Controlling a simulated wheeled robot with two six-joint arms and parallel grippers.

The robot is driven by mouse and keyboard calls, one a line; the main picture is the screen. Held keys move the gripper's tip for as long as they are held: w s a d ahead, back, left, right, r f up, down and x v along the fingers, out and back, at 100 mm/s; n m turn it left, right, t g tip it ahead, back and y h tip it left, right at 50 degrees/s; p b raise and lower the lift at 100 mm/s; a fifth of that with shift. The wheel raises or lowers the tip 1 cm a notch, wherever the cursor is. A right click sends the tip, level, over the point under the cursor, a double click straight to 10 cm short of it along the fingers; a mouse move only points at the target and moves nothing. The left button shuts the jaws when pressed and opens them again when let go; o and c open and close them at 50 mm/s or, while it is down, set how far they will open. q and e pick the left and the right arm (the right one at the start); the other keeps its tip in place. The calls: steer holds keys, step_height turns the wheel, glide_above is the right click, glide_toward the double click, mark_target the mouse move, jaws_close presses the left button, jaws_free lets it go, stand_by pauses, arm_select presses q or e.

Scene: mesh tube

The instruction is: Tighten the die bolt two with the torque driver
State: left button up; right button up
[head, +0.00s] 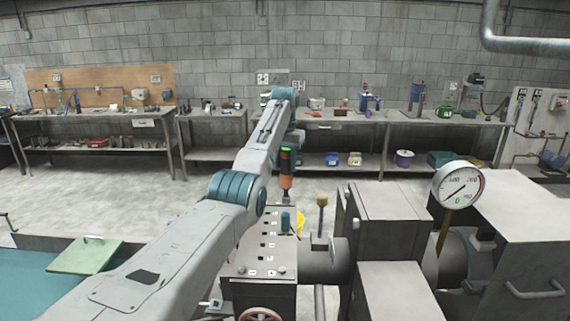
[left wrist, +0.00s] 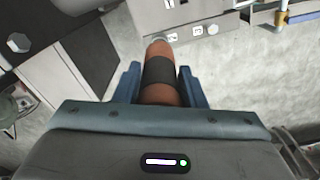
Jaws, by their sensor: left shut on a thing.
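The torque driver (head: 286,172), orange with a black band and a green light at its top, hangs upright at the end of my left arm in the head view. In the left wrist view, my left gripper (left wrist: 159,78) has its two blue-grey jaws on either side of the driver (left wrist: 160,70), shut on it. The driver's lower end is above the far end of a grey panel on the machine. Its bit is too small to tell whether it touches anything. I cannot tell which bolt is die bolt two. My right gripper is not in view.
The machine's panel (head: 255,262) has small labels and a teal upright piece (head: 285,221). Grey metal blocks (head: 390,217) and a dial gauge (head: 459,186) stand to the right. A green board (head: 85,256) lies at left. Workbenches line the back wall, with open floor before them.

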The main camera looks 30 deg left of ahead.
mark_target(284, 149)
arm_select(q)
steer(key=shift+r, duration=2.9)
steer(key=shift+a, duration=0.1)
